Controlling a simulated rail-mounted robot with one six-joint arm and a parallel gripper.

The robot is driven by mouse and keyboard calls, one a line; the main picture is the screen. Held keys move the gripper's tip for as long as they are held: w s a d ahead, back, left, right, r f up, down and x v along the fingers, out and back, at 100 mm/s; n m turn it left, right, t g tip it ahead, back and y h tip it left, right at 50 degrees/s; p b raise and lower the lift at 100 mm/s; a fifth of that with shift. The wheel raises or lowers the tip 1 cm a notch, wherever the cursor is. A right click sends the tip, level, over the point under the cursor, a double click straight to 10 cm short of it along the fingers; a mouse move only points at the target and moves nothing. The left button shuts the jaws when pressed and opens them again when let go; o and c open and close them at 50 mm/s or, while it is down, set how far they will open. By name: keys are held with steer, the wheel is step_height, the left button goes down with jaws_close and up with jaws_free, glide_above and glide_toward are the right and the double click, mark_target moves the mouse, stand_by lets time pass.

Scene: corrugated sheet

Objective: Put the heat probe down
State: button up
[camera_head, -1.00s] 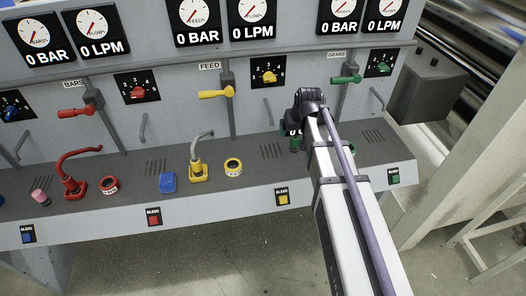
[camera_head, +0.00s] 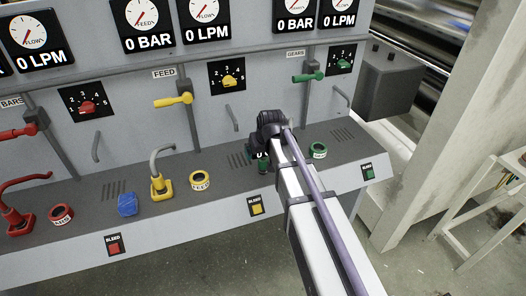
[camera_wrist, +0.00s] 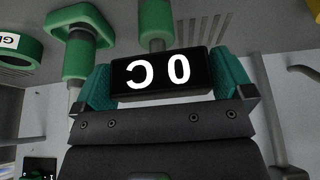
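The heat probe appears to be the small black block with white "0 C" digits (camera_wrist: 165,73), upside down in the wrist view. It sits between the two teal finger pads of my gripper (camera_wrist: 163,82), which is closed on it. In the head view my gripper (camera_head: 262,150) is low over the grey sloped console (camera_head: 220,212), in the green section, and mostly hides the probe. A green fitting (camera_wrist: 82,45) stands close by in the wrist view, with another green cylinder (camera_wrist: 152,25) just beyond the probe. I cannot tell whether the probe touches the console.
A green tape ring (camera_head: 318,150) lies right of my gripper. A yellow spout (camera_head: 162,186), yellow ring (camera_head: 199,180) and blue lump (camera_head: 127,204) stand to the left, with a red spout (camera_head: 17,220) farther left. Green (camera_head: 308,77) and yellow levers (camera_head: 173,100) stick out from the panel.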

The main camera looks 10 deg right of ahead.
steer(key=a+p+v, duration=0.1)
steer(key=p+v, duration=1.1)
steer(key=v, duration=0.1)
steer(key=s+f+m+g+b, duration=0.1)
steer(key=s+g, duration=0.3)
steer(key=s, duration=1.2)
steer(key=shift+s+d+f+h, duration=0.2)
steer(key=shift+s+f+h, duration=0.15)
steer(key=shift+f, duration=0.5)
steer(key=shift+s, duration=0.1)
